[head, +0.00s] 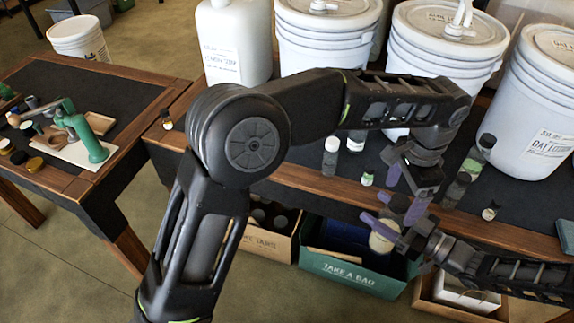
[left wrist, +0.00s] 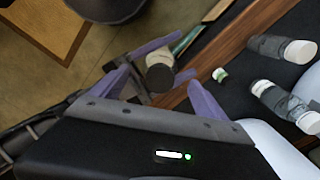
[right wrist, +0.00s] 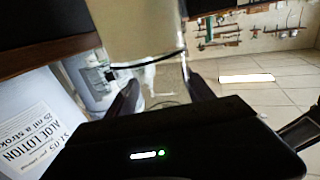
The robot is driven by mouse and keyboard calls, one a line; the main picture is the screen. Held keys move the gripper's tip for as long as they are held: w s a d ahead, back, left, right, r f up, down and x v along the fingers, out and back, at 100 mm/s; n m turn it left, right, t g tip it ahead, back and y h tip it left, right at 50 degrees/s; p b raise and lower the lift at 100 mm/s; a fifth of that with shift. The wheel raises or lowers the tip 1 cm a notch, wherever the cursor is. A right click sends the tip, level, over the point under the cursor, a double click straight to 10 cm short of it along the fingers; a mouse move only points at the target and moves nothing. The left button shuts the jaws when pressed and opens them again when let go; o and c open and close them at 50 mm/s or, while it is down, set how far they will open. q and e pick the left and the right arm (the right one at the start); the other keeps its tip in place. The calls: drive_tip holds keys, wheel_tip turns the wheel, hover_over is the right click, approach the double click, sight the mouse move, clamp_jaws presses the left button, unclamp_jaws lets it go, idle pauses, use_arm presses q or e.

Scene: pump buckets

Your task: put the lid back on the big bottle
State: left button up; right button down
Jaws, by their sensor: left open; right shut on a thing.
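The big bottle (head: 381,243), cream-labelled, is held in my right gripper (head: 396,225) in front of the table's front edge. Its pale body fills the top middle of the right wrist view (right wrist: 135,30). In the left wrist view the bottle (left wrist: 160,60) shows a dark round top (left wrist: 160,79); I cannot tell whether that is a lid or an open mouth. My left gripper (head: 420,190) is open and empty above the bottle, pointing down. In the left wrist view the bottle lies between and beyond its spread fingers. I cannot make out a loose lid.
Large white buckets (head: 322,45) line the back. A green crate (head: 350,272) and a cardboard box (head: 262,240) sit below the front edge.

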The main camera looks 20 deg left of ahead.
use_arm(q)
drive_tip(key=n, duration=0.6)
drive_tip(key=shift+n, duration=0.3)
drive_tip(key=n, duration=0.6)
drive_tip(key=shift+d, duration=0.1)
drive_tip(key=n, duration=1.1)
drive_tip(key=shift+n, duration=0.4)
drive_tip(key=n, duration=0.3)
drive_tip(key=shift+r, duration=0.1)
drive_tip(key=n, duration=0.9)
drive_tip(key=shift+n, duration=0.4)
drive_tip(key=n, duration=0.3)
wheel_tip(320, 180, up, 6)
drive_tip(key=shift+w+r, duration=0.1)
drive_tip(key=shift+r, duration=0.4)
drive_tip(key=m, duration=0.3)
drive_tip(key=shift+w+r, duration=0.2)
drive_tip(key=shift+w, duration=0.1)
drive_tip(key=shift+f+m, duration=0.1)
drive_tip(key=shift+m, duration=0.6)
